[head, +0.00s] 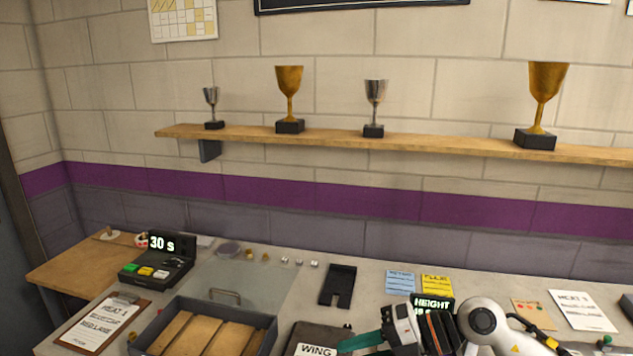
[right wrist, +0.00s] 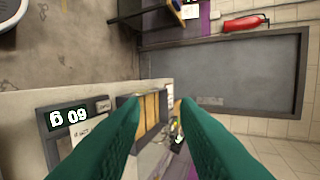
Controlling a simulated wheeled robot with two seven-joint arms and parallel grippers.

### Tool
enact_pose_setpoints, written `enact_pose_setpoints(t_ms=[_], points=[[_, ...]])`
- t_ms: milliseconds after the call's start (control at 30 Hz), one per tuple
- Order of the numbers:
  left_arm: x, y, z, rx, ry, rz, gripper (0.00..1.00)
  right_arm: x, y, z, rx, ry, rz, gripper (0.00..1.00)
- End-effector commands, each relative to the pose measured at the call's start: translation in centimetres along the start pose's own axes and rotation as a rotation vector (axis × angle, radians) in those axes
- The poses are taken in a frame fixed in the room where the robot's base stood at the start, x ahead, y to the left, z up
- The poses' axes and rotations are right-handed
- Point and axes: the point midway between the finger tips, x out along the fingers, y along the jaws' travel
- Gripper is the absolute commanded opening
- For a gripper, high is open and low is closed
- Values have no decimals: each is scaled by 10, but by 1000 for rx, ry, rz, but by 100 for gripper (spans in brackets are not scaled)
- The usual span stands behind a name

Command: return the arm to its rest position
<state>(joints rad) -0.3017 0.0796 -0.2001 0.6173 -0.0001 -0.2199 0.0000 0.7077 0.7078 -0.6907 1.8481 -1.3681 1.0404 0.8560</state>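My right gripper (head: 358,342) shows at the bottom edge of the head view, right of centre, with a green finger pointing left over the bench. The arm behind it comes in from the right. In the right wrist view both green fingers (right wrist: 160,108) stand apart with nothing held between them. My left gripper and left arm are not in view.
The bench holds a tray of wooden blocks (head: 160,335), a clipboard (head: 103,326), a 30 s timer box (head: 155,271), a black bracket (head: 338,287) and a HEIGHT display (head: 432,305). A WING box (head: 300,338) lies close by the green finger. A trophy shelf (head: 450,143) hangs above.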

Motion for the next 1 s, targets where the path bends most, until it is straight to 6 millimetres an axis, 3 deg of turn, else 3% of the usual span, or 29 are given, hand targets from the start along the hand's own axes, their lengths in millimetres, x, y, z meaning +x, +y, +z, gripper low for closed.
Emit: enact_pose_setpoints(t_ms=[67,200,267,367,467,567,600,700,800,1000], points=[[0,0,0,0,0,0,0,16,-32,17,42,9,-271,28],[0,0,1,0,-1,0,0,3,-76,19,201,140,-705,28],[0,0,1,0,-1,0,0,-12,-80,11,306,230,-859,28],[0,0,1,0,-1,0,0,-40,-66,-7,521,418,-1060,28],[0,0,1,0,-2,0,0,-65,-23,-22,777,637,-1174,28],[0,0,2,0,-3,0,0,-81,41,-24,1067,870,-1189,28],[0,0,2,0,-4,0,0,-84,70,-18,1189,961,-1166,28],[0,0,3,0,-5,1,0,-84,140,8,1479,1157,-1046,28],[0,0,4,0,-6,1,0,-78,191,44,1701,1283,-889,28],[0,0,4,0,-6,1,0,-67,247,111,1987,1400,-598,28]])
